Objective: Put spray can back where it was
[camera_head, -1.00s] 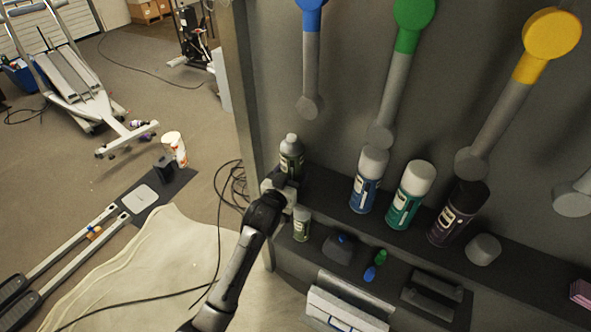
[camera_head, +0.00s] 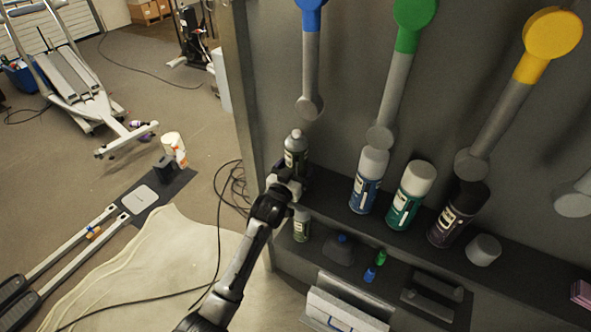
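A dark spray can (camera_head: 296,150) with a grey-white top and a green label stands upright at the left end of the upper shelf (camera_head: 331,198). My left gripper (camera_head: 291,181) is at the can's lower part, in front of it. The fingers are small and partly hidden, so I cannot tell whether they are closed on it. A blue can (camera_head: 366,182), a green can (camera_head: 411,196) and a dark purple can (camera_head: 458,215) stand in a row to its right. My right gripper does not show.
A small green-labelled bottle (camera_head: 301,224) stands on the lower ledge, just beside my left gripper. A grey cap (camera_head: 483,250) sits right of the cans. A panel edge (camera_head: 243,100) borders the shelf on the left.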

